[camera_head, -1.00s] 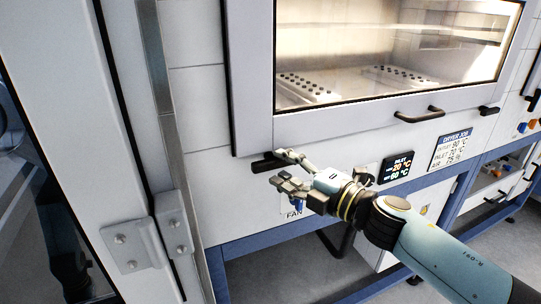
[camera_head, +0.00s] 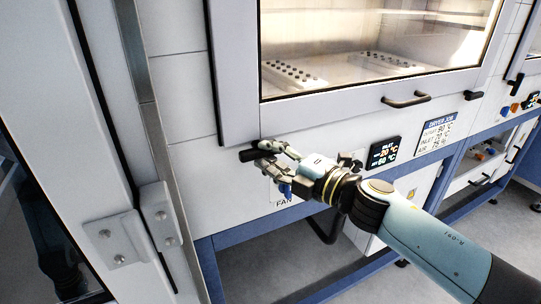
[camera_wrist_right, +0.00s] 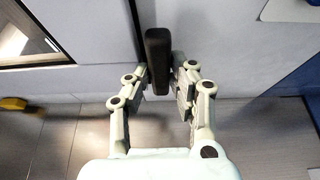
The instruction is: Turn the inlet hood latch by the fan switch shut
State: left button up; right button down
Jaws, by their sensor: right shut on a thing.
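The inlet hood latch (camera_head: 247,155) is a short black bar at the lower left corner of the hood frame (camera_head: 232,120), lying roughly level and sideways. My right gripper (camera_head: 268,152) is shut on it, and its fingers hide part of the bar. In the right wrist view the latch (camera_wrist_right: 158,55) stands between the two fingers of the gripper (camera_wrist_right: 162,85). The fan switch (camera_head: 285,189), a small blue knob above the FAN label, is just below the gripper and partly hidden by it. My left gripper is not in view.
The hood's black handle (camera_head: 405,99) and a second black latch (camera_head: 471,97) are further right. An inlet display (camera_head: 384,151) and a dryer job card (camera_head: 438,138) are on the panel. A hinged grey door frame (camera_head: 110,130) stands close on the left.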

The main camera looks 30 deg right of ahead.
jog(key=shift+f+m+t+b, duration=0.3)
jog(key=shift+m+t+b, duration=0.1)
jog(key=shift+m+b, duration=0.6)
jog(key=m+t+b, duration=0.1)
jog(key=m+b, duration=0.3)
jog(key=shift+f+m+t+b, duration=0.2)
jog(key=shift+m+t+b, duration=0.1)
jog(key=shift+t+b, duration=0.1)
jog(key=m+t+h+b, duration=0.1)
jog(key=m+b, duration=0.1)
jog(key=m, duration=0.1)
jog(key=m+t+h+b, duration=0.1)
jog(key=m+b, duration=0.1)
jog(key=m, duration=0.2)
jog(key=shift+a, duration=0.15)
jog(key=m+h+b, duration=0.1)
jog(key=m+h, duration=0.1)
jog(key=m, duration=0.1)
jog(key=shift+a+m+t, duration=0.1)
jog(key=shift+m+t, duration=0.2)
jog(key=shift+a+m+h, duration=0.1)
jog(key=shift+m+h, duration=1.4)
jog(key=shift+m, duration=1.3)
jog(key=c, duration=1.2)
grip_release()
jog(key=shift+r, duration=0.1)
jog(key=shift+o, duration=0.2)
